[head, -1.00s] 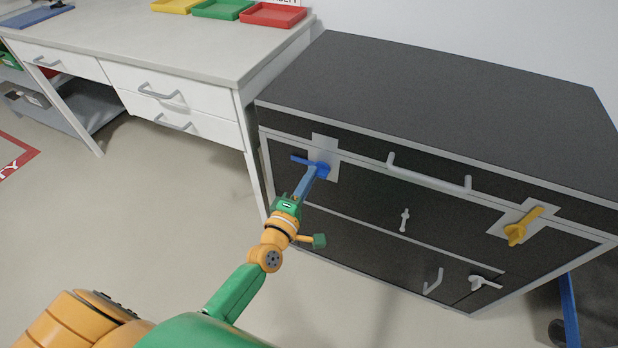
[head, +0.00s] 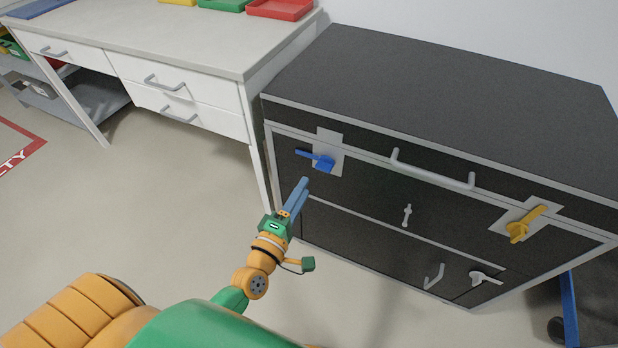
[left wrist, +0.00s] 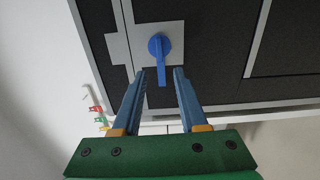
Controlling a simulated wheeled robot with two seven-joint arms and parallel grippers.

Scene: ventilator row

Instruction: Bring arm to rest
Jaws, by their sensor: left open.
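My left gripper (head: 299,193) is open and empty, in front of the black cabinet. Its two blue fingers also show in the left wrist view (left wrist: 160,80), apart from each other. The blue handle (head: 316,160) on its light plate at the cabinet's upper left is above and beyond the fingertips in the head view, clear of them. In the left wrist view the blue handle (left wrist: 159,55) lies ahead, its lever pointing toward the gap between the fingers. My right gripper is not in view.
The black cabinet (head: 450,100) has a yellow handle (head: 525,224), a grey bar handle (head: 432,172) and smaller grey handles on its front. A white bench (head: 190,45) with drawers and coloured trays stands to the left. The floor (head: 170,210) left of my arm is clear.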

